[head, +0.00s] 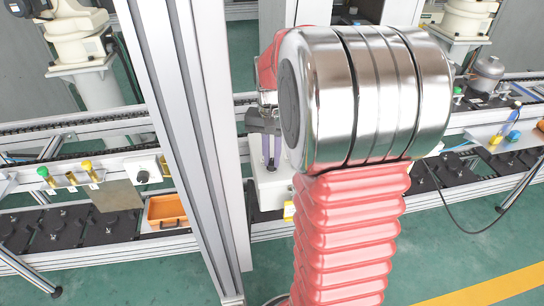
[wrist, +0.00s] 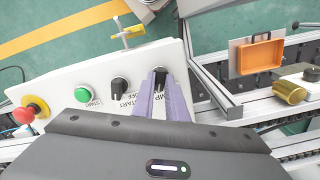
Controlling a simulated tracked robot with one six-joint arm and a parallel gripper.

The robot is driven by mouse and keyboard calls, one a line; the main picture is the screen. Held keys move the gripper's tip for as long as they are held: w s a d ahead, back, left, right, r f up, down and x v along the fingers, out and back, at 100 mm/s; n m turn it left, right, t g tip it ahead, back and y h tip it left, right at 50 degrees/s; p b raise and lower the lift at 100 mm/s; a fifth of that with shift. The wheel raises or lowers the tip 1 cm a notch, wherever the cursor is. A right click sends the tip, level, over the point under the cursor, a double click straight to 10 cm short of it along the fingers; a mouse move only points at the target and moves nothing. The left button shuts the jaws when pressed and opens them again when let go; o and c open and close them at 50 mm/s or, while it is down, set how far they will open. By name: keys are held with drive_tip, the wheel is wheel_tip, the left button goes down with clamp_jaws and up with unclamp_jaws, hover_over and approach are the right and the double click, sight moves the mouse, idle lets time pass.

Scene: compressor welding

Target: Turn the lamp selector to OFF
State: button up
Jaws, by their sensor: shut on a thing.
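The white control box (wrist: 60,92) shows in the wrist view, with a row of controls on its face. The lamp selector (wrist: 160,73) is a dark knob at the right end of this row. My gripper (wrist: 159,84) has its two purple fingers shut on the knob, one on each side. The fingers cover most of the knob and part of its lettering, so I cannot read where it points. In the head view my gripper (head: 270,160) reaches down to the white box (head: 272,188), partly hidden by my arm; the knob cannot be seen there.
Beside the held knob are another black selector (wrist: 120,86), a green button (wrist: 82,95) and a red emergency stop (wrist: 24,114) on yellow. An aluminium post (wrist: 215,90) stands close on the right. An orange bin (wrist: 261,53) lies beyond it.

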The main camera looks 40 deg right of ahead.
sight(272, 162)
drive_tip(key=shift+n, duration=0.5)
clamp_jaws()
drive_tip(key=n, duration=0.3)
drive_tip(key=shift+n, duration=2.5)
drive_tip(key=o, duration=0.7)
unclamp_jaws()
drive_tip(key=shift+r, duration=0.1)
wheel_tip(272, 162, up, 14)
drive_tip(key=shift+f, duration=0.2)
drive_tip(key=shift+s, duration=0.1)
